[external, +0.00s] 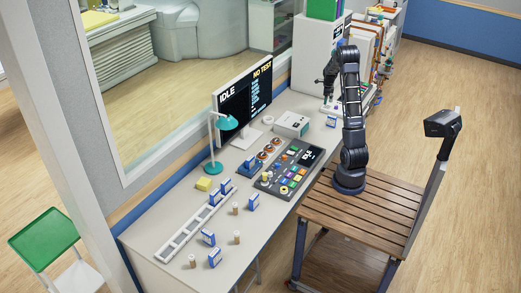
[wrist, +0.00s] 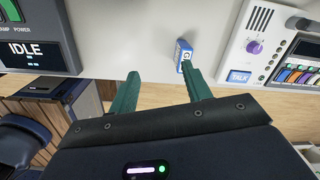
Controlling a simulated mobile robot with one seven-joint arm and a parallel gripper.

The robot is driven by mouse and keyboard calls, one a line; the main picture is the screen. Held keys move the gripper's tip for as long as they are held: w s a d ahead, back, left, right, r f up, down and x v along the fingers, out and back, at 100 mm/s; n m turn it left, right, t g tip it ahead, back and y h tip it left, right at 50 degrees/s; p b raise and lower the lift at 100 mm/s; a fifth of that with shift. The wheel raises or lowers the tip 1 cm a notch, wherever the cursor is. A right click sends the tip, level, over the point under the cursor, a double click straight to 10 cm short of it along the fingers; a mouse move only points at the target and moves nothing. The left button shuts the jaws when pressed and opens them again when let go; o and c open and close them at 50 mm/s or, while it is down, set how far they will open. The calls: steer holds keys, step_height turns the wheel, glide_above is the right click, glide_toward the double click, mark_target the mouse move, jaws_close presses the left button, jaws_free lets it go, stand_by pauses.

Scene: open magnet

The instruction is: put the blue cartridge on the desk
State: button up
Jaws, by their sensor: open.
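A small blue and white cartridge (wrist: 184,54) is on the grey desk (wrist: 130,30) in the wrist view, close to the tip of my right-hand finger, which covers part of its lower end. I cannot tell whether they touch. What looks like the same cartridge (external: 331,122) sits on the desk in the external view, below my arm's end. My gripper (wrist: 159,68) is open, its two green fingers spread, with nothing between them. In the external view my gripper is small and dark over the far part of the desk. Several similar blue cartridges, such as one (external: 253,202), stand on the near desk.
A control console (external: 292,168) with coloured buttons, a monitor (external: 243,98), a teal lamp (external: 214,150) and a white rack (external: 192,231) occupy the desk. A white device with a purple knob (wrist: 254,47) is right of the cartridge. Bare desk lies left of it.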

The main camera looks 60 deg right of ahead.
steer(key=w+a+r+n+t, duration=0.1)
steer(key=a+r+n, duration=0.45)
steer(key=a, duration=0.45)
steer(key=a+r+n, duration=0.4)
steer(key=a+r, duration=0.2)
steer(key=a, duration=0.4)
steer(key=w+a+r+n+t, duration=0.1)
steer(key=a+r+n, duration=0.45)
steer(key=a, duration=0.45)
steer(key=s+a+r+n+t, duration=0.1)
steer(key=s+a+n, duration=0.7)
steer(key=a, duration=0.3)
steer(key=s+a+r+n+t, duration=0.1)
steer(key=s+a+r+n, duration=0.1)
steer(key=s+a+n, duration=0.7)
steer(key=s+a, duration=0.1)
steer(key=a, duration=0.2)
steer(key=shift+a, duration=0.25)
